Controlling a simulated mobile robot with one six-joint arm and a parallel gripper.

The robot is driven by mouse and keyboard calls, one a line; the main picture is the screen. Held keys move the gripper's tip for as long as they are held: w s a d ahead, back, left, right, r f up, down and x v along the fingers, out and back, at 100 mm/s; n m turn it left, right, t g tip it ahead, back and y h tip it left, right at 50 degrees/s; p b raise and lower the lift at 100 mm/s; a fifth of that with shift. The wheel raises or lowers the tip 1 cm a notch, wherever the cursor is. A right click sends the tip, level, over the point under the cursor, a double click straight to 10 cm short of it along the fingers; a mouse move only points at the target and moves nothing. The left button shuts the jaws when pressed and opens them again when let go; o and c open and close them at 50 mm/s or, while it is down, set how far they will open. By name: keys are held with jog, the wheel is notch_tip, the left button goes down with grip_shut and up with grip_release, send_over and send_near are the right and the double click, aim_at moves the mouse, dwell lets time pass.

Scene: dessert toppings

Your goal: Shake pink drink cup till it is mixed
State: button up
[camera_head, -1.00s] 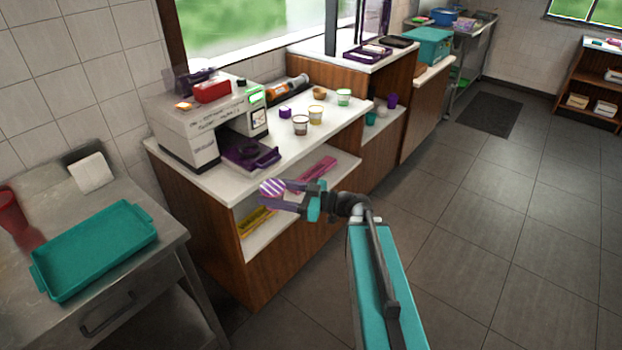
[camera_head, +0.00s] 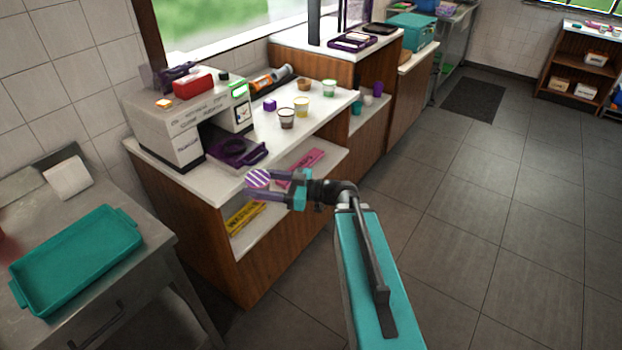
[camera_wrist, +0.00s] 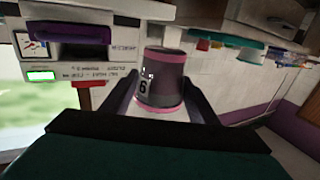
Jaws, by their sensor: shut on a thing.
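The pink drink cup (camera_head: 258,178) is held out in front of the counter, its round purple-and-white striped end facing the head camera. In the wrist view the cup (camera_wrist: 162,78) is dark and translucent with pink bands at both ends and a "6" printed on its side. My gripper (camera_head: 268,187) is shut on it, one finger on each side. The cup is in the air, apart from the counter. The pictures do not clearly show how mixed its contents are.
The white counter (camera_head: 185,182) holds a machine (camera_head: 165,130), a purple device (camera_head: 237,150) and several small topping cups. Pink and yellow items lie on the shelf below. A teal tray (camera_head: 75,262) sits on a steel table at left.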

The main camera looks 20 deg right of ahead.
aim_at(258, 178)
notch_tip(258, 178, up, 6)
jog(key=shift+r, duration=0.1)
jog(key=shift+f, duration=3.1)
dwell(0.5)
